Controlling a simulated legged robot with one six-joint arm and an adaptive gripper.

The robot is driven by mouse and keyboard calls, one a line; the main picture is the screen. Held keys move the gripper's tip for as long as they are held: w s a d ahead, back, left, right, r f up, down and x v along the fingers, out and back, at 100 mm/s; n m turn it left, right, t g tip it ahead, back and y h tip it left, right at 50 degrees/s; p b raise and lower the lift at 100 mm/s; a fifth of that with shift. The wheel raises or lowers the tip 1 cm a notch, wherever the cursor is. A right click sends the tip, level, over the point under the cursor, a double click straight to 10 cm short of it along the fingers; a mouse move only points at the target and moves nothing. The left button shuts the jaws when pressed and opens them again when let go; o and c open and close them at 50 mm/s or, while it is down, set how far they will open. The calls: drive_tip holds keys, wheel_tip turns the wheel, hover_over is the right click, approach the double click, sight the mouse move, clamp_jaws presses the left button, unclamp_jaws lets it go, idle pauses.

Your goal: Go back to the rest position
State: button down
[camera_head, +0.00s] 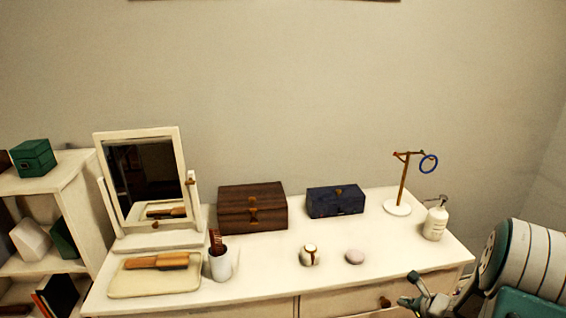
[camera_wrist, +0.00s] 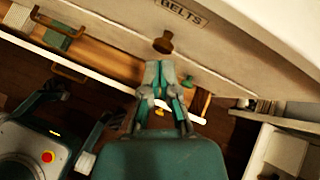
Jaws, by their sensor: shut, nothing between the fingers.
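My gripper (camera_head: 409,288) is at the lower right in the head view, beside the front right of the white dresser (camera_head: 290,275). In the wrist view my gripper (camera_wrist: 163,66) is shut and holds nothing. Its fingertips show just below a round brown knob (camera_wrist: 163,44) on a pale drawer front labelled BELTS (camera_wrist: 110,20). I cannot tell whether they touch the knob. The knob on the dresser's front also shows in the head view (camera_head: 385,302), left of my gripper.
The dresser top holds a mirror (camera_head: 145,180), brown box (camera_head: 252,208), blue box (camera_head: 335,201), ring stand (camera_head: 402,185), pump bottle (camera_head: 435,222), cup (camera_head: 220,263), small jar (camera_head: 310,256) and a brush on a tray (camera_head: 118,287). A white shelf (camera_head: 60,195) stands left.

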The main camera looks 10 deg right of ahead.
drive_tip(key=s+a+r+n+g+y, duration=0.1)
drive_tip(key=s+a+r+n+g, duration=0.15)
drive_tip(key=a+r+n, duration=0.65)
drive_tip(key=s+a+r+n+g+y, duration=0.1)
drive_tip(key=s+a+r+n, duration=0.2)
drive_tip(key=a+r+n, duration=0.5)
drive_tip(key=s+a+r+n+h, duration=0.1)
drive_tip(key=s+a+r+n, duration=0.1)
drive_tip(key=s+r+n, duration=0.1)
drive_tip(key=s+a+r+n+h, duration=0.2)
drive_tip(key=s+n, duration=0.3)
drive_tip(key=s, duration=0.3)
drive_tip(key=s+a+r+n+h, duration=0.2)
drive_tip(key=s+a+r+n, duration=0.2)
drive_tip(key=s, duration=0.2)
drive_tip(key=shift+s+a+r, duration=0.15)
drive_tip(key=shift+a+r, duration=0.1)
drive_tip(key=shift+g, duration=0.25)
